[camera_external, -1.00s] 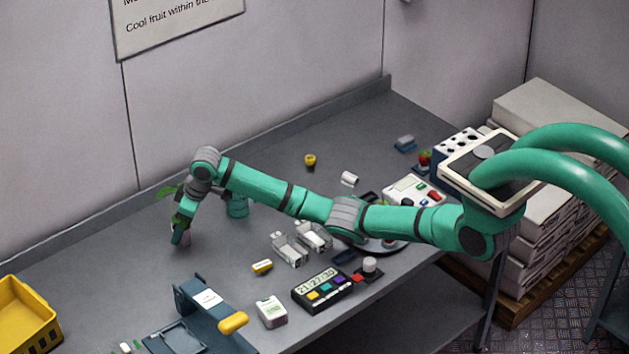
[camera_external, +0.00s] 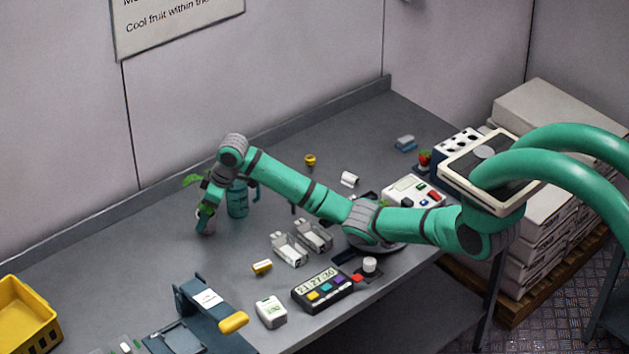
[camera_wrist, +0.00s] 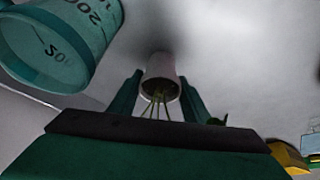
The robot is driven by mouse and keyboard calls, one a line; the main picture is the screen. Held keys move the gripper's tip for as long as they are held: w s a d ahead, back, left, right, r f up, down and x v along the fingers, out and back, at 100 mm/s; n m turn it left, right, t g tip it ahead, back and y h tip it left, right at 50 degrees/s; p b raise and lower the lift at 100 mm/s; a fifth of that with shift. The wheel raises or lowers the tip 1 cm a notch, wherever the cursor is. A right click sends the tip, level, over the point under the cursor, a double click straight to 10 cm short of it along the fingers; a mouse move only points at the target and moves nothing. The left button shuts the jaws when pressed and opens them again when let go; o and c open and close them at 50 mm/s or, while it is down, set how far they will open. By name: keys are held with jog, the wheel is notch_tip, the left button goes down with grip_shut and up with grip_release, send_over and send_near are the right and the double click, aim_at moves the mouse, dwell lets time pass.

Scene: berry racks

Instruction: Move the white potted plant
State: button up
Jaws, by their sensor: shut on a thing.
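The white potted plant (camera_wrist: 160,68) is between the two fingers of my gripper (camera_wrist: 158,90) in the wrist view, with thin green stems coming from its pot. In the external view my gripper (camera_external: 206,222) points down on the left half of the bench, and green leaves (camera_external: 193,180) of the plant show beside my wrist. The pot is mostly hidden there by the fingers. I cannot tell whether it touches the bench.
A teal graduated jug (camera_external: 238,200) stands close to the right of my gripper; it also shows in the wrist view (camera_wrist: 70,40). Clear punnets (camera_external: 290,250), a timer (camera_external: 322,290) and a yellow crate (camera_external: 25,315) are on the bench (camera_external: 130,265). Bench left of the gripper is clear.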

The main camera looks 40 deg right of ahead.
jog(key=shift+d, duration=0.1)
jog(key=o, duration=1.2)
jog(key=shift+c, duration=0.2)
jog(key=v, duration=1)
jog(key=shift+s+r, duration=0.15)
jog(key=shift+r, duration=0.15)
jog(key=shift+d, duration=0.15)
